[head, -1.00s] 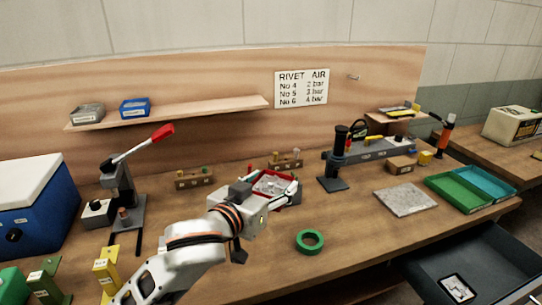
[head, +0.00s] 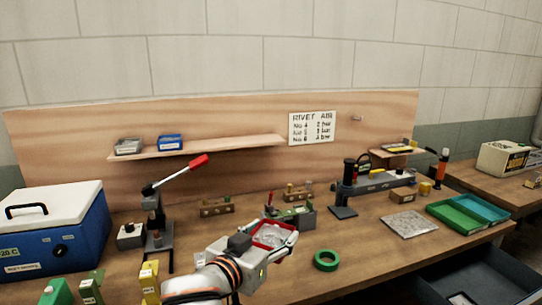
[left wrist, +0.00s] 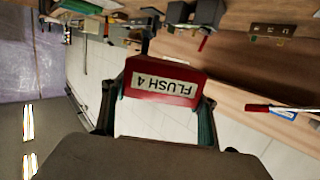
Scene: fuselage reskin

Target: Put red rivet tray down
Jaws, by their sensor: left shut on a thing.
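The red rivet tray (head: 272,234) is in my left gripper (head: 276,242), in the lower middle of the head view. Its red rim and pale inside show. In the left wrist view the tray (left wrist: 165,82) shows its red wall with a white "FLUSH 4" label, upside down, between the two fingers of my left gripper (left wrist: 157,110). The gripper is shut on it. The tray appears held over the wooden bench (head: 375,240); its underside and the gap below are hidden. My right gripper is in neither view.
A green and grey block (head: 298,216) stands just behind the tray. A green tape ring (head: 326,261) lies to its right, a lever press (head: 157,225) to its left. A grey mat (head: 409,224) and green tray (head: 458,219) are farther right. Bare bench lies around the ring.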

